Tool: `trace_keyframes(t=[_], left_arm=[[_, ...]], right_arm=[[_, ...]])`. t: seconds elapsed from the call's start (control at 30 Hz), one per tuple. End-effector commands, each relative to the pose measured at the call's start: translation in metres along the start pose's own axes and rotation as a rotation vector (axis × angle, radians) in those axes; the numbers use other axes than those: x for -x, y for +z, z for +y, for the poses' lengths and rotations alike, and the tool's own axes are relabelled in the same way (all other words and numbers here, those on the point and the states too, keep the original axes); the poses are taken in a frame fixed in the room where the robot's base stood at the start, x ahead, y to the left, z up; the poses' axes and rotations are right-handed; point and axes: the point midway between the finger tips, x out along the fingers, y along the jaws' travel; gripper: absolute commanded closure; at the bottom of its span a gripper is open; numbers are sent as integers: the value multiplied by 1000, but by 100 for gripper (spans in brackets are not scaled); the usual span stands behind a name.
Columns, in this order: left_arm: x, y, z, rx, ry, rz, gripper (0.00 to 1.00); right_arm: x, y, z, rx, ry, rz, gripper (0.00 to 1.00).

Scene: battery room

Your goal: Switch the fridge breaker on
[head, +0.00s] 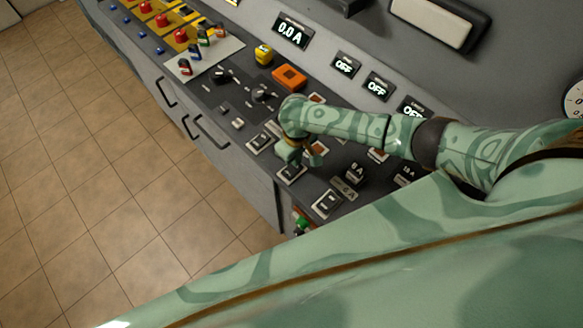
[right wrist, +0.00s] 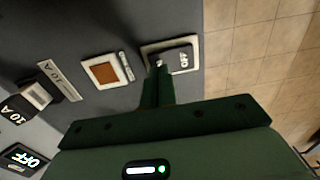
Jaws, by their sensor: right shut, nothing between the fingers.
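I cannot read which breaker is the fridge's. In the right wrist view, a dark rocker switch (right wrist: 172,57) marked OFF sits in a pale frame. My right gripper (right wrist: 158,72) is shut and empty, its fingertips at this switch's near edge; I cannot tell if they touch it. In the head view, my right gripper (head: 292,158) is over the console, beside a rocker switch (head: 291,173) that it partly covers. Other rocker switches stand to its upper left (head: 259,143) and lower right (head: 326,203). My left gripper is not in view.
An orange-brown square (right wrist: 104,73) and a 10 A part (right wrist: 34,94) lie beside the switch. Several displays, one here (head: 378,87), read OFF. A meter (head: 292,32) reads 0.0 A. Knobs and red buttons fill the far console. Tiled floor (head: 90,150) is clear at left.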

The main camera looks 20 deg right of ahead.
Motion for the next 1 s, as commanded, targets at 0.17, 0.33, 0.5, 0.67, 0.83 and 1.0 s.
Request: trace_keyframes(t=[0.17, 0.33, 0.5, 0.67, 0.83, 1.0], left_arm=[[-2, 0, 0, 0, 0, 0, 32], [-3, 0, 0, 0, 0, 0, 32], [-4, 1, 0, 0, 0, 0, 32], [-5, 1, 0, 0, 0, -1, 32], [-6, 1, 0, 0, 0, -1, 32], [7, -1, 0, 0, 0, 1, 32]], right_arm=[[-3, 0, 0, 0, 0, -1, 100], [-6, 0, 0, -1, 0, -1, 100], [-8, 0, 0, -1, 1, -1, 100], [-11, 0, 0, 0, 0, -1, 100], [-12, 0, 0, 0, 0, 0, 100], [-1, 0, 0, 0, 0, 1, 100]])
